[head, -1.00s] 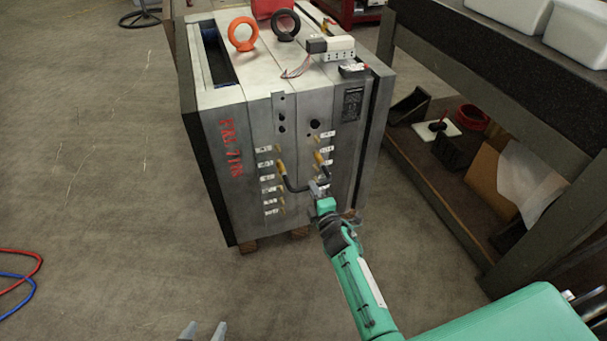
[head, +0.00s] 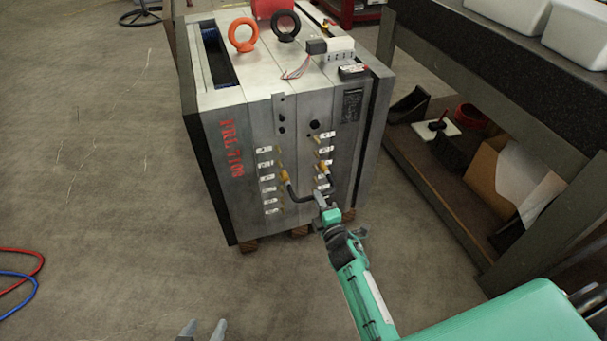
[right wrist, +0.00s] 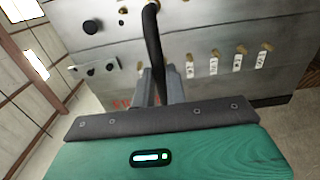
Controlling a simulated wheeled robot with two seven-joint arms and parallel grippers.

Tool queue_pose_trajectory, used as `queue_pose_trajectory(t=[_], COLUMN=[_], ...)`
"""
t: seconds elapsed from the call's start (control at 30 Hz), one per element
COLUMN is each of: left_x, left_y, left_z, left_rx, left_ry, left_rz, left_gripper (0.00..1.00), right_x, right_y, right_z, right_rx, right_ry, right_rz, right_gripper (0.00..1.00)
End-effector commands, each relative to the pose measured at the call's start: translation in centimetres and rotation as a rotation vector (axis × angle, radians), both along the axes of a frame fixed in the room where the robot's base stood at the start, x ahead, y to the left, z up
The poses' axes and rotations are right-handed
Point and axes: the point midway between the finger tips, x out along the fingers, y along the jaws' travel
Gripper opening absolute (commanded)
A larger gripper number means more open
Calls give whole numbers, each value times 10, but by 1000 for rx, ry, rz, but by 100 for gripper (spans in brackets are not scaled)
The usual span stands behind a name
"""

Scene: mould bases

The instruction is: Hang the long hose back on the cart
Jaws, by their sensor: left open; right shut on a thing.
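My right gripper (head: 322,200) is shut on a dark hose (head: 302,197) with brass ends, in front of the mould's port face. The hose bends in a U, its ends pointing up near the ports. Whether the ends touch any port is too small to tell. In the right wrist view the hose (right wrist: 153,45) runs up from between the fingers (right wrist: 160,88). My left gripper (head: 204,331) is open and empty at the bottom edge. A red hose (head: 38,262) and a blue hose (head: 32,290) show partly at the left edge. I cannot identify the cart surely.
The grey mould block (head: 230,175) stands on wooden blocks, with an orange lifting ring (head: 242,36) and a black one (head: 285,25) on top. A dark workbench (head: 500,75) with a loaded lower shelf stands at right. The floor at left is mostly clear.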

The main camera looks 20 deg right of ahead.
Motion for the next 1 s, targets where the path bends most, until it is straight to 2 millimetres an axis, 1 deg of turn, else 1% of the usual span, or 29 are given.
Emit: queue_pose_trajectory(t=[0.47, 1.0], left_x=[0, 0], left_y=[0, 0], left_z=[2, 12], left_rx=[0, 0], left_ry=[0, 0], left_rz=[0, 0], left_gripper=[49, 49], right_x=[-5, -47], right_y=[0, -1], right_z=[1, 1], right_rx=[0, 2], right_ry=[-1, -1], right_rz=[0, 0], right_gripper=[0, 0])
